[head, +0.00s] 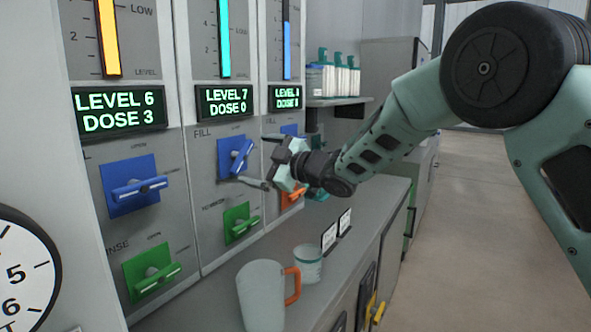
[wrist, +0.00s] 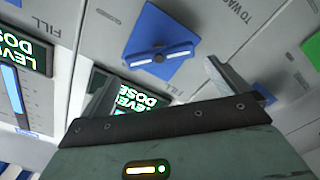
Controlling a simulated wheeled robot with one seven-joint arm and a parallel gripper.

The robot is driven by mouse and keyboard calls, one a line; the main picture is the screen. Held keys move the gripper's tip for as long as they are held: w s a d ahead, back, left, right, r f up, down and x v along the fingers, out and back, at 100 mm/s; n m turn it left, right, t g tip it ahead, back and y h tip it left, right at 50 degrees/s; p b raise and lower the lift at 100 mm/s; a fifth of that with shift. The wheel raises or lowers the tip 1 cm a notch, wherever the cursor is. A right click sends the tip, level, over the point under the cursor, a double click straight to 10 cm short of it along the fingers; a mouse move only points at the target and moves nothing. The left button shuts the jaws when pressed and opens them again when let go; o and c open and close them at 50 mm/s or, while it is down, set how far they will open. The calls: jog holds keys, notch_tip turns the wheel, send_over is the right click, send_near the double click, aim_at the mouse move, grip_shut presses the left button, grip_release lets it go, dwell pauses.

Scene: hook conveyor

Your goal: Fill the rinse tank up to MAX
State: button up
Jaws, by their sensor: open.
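Three gauge columns stand along the wall in the head view. The left display (head: 120,110) reads LEVEL 6 DOSE 3, the middle display (head: 226,102) LEVEL 7 DOSE 0; the right display (head: 286,97) is too small to read surely. Which column is the rinse tank, I cannot tell. My gripper (head: 262,162) is open and empty in front of the middle column, beside its blue valve (head: 235,156), whose handle is slanted. A blue valve (wrist: 158,52) beside FILL lettering shows ahead of the fingers in the wrist view. A green valve (head: 240,222) sits below the middle blue one.
The left column has a blue valve (head: 137,186) and a green valve (head: 150,270). A large grey mug (head: 260,295) and a smaller cup (head: 308,264) stand on the counter below my arm. A shelf (head: 338,101) holds several containers. The floor at right is clear.

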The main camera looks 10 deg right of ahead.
jog(key=b+v, duration=0.1)
jog(key=v, duration=1)
jog(key=shift+d, duration=0.15)
jog(key=shift+s, duration=0.15)
dwell(2.3)
